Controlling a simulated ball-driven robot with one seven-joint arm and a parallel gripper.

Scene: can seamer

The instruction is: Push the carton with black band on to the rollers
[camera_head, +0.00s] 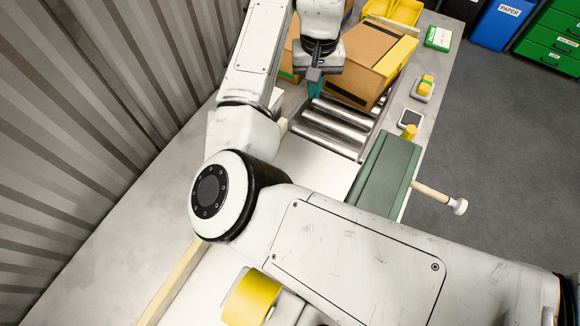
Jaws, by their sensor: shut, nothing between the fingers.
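The brown carton (372,48) with a black band along the lower edge of its near side stands at the far end of the metal rollers (333,128), turned at an angle. I cannot tell how much of its base rests on them. My gripper (315,89) is shut and empty, pointing down with teal fingertips, in front of the carton's left part and above the far left of the rollers. Whether it touches the carton is unclear. My arm and gripper hide part of the carton's left side.
Another carton (290,62) with a green band stands behind my gripper to the left. A yellow bin (402,10) and green box (438,38) lie beyond. A green housing (384,172) flanks the near right. A ribbed wall (90,120) bounds the left.

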